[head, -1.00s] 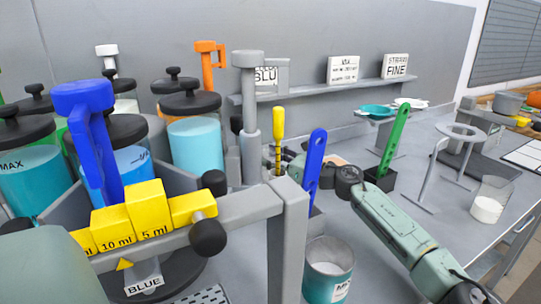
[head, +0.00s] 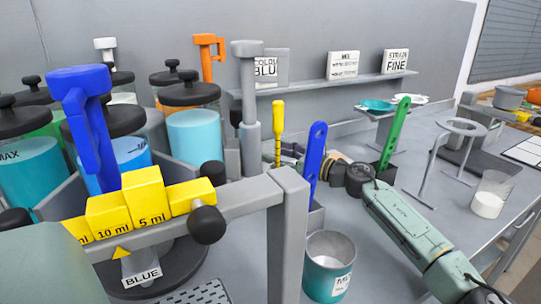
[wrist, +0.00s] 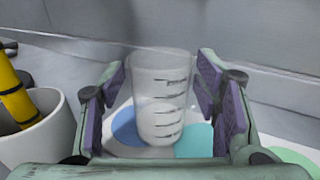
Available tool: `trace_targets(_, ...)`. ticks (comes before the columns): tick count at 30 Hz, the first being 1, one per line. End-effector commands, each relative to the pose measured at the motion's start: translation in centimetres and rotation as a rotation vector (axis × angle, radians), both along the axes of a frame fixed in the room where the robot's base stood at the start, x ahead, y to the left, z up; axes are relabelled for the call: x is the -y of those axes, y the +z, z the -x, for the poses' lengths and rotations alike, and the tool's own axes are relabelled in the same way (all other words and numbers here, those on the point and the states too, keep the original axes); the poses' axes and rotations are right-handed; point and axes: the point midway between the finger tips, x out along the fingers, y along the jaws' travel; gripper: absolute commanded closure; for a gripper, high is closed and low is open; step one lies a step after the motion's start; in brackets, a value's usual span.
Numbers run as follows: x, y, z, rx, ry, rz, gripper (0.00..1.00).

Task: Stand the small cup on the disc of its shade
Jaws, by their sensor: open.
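A small clear cup (wrist: 160,95) with dark measuring marks stands upright in the wrist view. It is between the two fingers of my gripper (wrist: 160,100), which are open with a gap on each side. Beneath and around the cup is a white surface with coloured discs: a blue disc (wrist: 128,127) at its left, a teal disc (wrist: 194,141) at its right and a green disc (wrist: 292,158) farther right. The cup's base lies between the blue and teal discs; its exact overlap is unclear. In the head view the cup is hidden behind the tools and frame.
A white pot (wrist: 40,135) with a yellow-handled tool stands close left of my gripper. In the head view, a grey frame (head: 288,240), a blue paddle (head: 314,160), a green paddle (head: 394,135) and a teal tin (head: 328,268) crowd the arm. A ring stand (head: 461,128) is at right.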

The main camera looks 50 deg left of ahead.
Motion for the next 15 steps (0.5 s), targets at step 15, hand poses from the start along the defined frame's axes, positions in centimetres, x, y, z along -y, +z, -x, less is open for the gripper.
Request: trace_targets(15, 8.8, -0.1, -1.7, 0.002, 0.000, -0.001, 0.43)
